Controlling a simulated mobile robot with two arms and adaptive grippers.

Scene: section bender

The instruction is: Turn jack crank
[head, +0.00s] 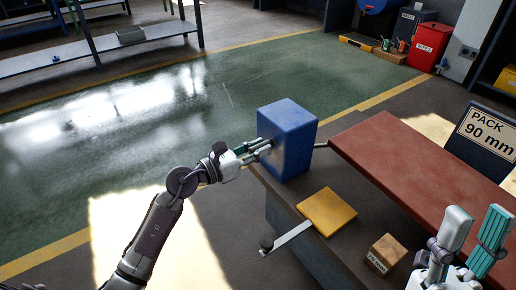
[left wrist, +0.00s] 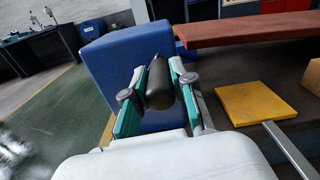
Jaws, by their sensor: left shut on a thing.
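A blue box-shaped unit (head: 287,140) stands at the far left corner of the grey bench, and it fills the upper middle of the left wrist view (left wrist: 110,60). A black cylindrical handle (left wrist: 159,84) sticks out in front of it. My left gripper (head: 266,148) is at the blue unit's left side. In the left wrist view, its teal-padded fingers (left wrist: 153,92) are shut on the black handle. The handle's link to the blue unit is hidden. My right gripper (head: 470,238) is at the lower right, fingers apart and empty.
A yellow plate (head: 327,211) with a flat metal lever (head: 290,238) ending in a dark knob lies on the bench. A small wooden block (head: 385,253) sits nearby. A long red slab (head: 425,160) and a "PACK 90 mm" sign (head: 487,132) are right. The green floor (head: 180,120) is clear.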

